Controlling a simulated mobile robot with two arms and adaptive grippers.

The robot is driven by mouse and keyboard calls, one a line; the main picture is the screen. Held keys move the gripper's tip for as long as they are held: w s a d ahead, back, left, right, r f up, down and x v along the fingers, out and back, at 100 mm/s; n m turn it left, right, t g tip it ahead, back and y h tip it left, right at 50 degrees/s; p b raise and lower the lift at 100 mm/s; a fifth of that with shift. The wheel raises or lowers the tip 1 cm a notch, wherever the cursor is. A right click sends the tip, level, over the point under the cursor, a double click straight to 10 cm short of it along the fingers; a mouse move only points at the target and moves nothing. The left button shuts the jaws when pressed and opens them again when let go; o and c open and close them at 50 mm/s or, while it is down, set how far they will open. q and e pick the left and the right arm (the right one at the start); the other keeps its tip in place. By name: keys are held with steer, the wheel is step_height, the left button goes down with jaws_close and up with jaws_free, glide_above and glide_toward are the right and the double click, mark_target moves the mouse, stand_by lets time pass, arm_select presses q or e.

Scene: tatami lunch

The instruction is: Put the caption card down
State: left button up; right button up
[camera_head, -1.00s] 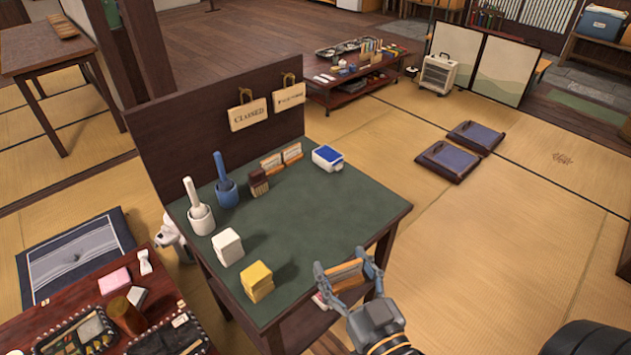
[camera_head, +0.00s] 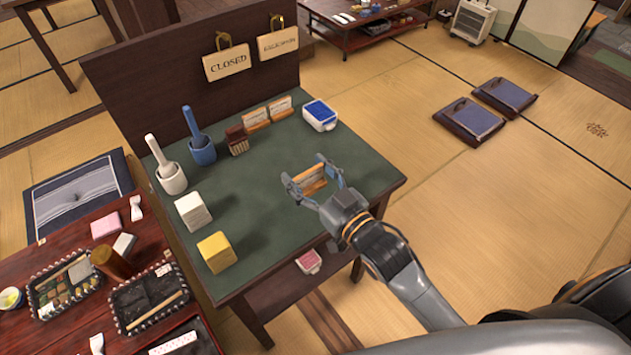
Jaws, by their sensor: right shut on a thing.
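My right gripper (camera_head: 315,185) is shut on a caption card (camera_head: 311,183) in a wooden holder. It holds the card over the right part of the green table top (camera_head: 262,222). I cannot tell whether the card touches the surface. Two similar cards in wooden holders, a left one (camera_head: 256,118) and a right one (camera_head: 281,107), stand at the back of the table near the dark panel. My left gripper is not in view.
A blue-lidded box (camera_head: 320,116), a brown block (camera_head: 237,141), a blue mortar (camera_head: 202,149), a white mortar (camera_head: 171,178), a white stack (camera_head: 192,212) and a yellow stack (camera_head: 216,252) stand on the table. Its middle is clear. A dark panel (camera_head: 150,90) rises behind.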

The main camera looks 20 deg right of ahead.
steer(key=f, duration=0.1)
steer(key=w+d+f, duration=0.1)
steer(key=f, duration=0.1)
steer(key=w+d+f, duration=0.1)
steer(key=shift+w+d+f, duration=0.15)
steer(key=shift+d+f, duration=0.1)
steer(key=shift+w+d+f, duration=0.3)
steer(key=shift+f, duration=0.15)
step_height(320, 180, down, 2)
steer(key=shift+d+f, duration=0.1)
steer(key=shift+f, duration=0.15)
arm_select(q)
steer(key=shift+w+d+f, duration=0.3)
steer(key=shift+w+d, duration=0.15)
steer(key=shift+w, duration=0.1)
arm_select(e)
steer(key=shift+f, duration=0.4)
arm_select(q)
steer(key=shift+b, duration=0.3)
arm_select(e)
steer(key=shift+f, duration=0.1)
steer(key=o, duration=1)
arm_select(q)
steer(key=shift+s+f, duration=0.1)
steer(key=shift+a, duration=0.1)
